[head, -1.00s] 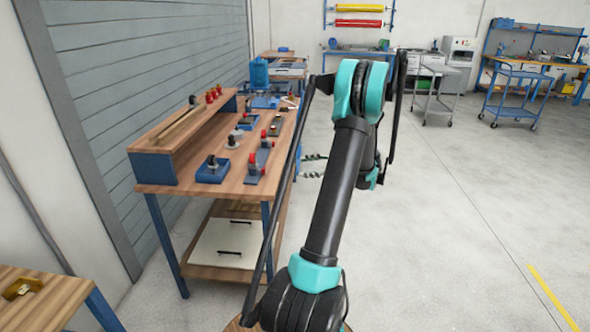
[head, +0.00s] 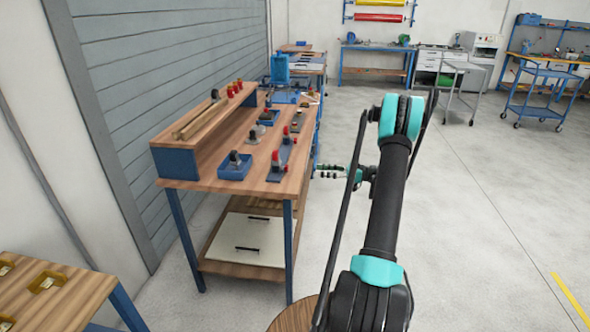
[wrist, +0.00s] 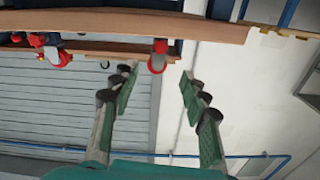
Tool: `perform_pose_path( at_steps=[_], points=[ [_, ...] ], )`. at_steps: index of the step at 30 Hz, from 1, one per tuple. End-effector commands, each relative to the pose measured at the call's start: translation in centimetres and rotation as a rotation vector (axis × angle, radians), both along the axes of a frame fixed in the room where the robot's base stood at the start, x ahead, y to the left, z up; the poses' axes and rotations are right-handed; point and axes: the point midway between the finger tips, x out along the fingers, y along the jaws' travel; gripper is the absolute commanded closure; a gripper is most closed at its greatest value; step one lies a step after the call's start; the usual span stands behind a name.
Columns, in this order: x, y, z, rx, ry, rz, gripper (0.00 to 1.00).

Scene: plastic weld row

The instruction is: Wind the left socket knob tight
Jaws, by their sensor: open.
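On the workbench (head: 200,183) in the head view, several blue-based fixtures carry upright knobs. A black knob (head: 234,156) stands on the blue tray-like base (head: 236,174) at the near left; another dark knob (head: 254,134) on a grey piece is behind it. I cannot tell which is the left socket knob. My gripper (head: 328,171) is beside the bench's right edge, pointing left toward it, apart from all knobs. In the wrist view my gripper (wrist: 158,72) has its green fingers spread wide with nothing between them. A red clamp part (wrist: 157,57) shows beyond the fingertips.
Red-topped clamps (head: 277,160) stand along the bench's right side, between my gripper and the black knobs. A raised wooden shelf (head: 205,112) with red pieces runs along the wall side. A second table (head: 70,290) is at lower left.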

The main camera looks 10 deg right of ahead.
Motion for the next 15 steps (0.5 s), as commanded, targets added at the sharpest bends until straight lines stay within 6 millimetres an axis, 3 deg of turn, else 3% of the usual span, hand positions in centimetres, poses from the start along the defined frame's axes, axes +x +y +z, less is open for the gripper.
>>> perform_pose_path(
  at_steps=[15],
  points=[
    [3.0, 9.5, 0.0, -0.001, -0.001, 0.001, 0.55]
  ],
)
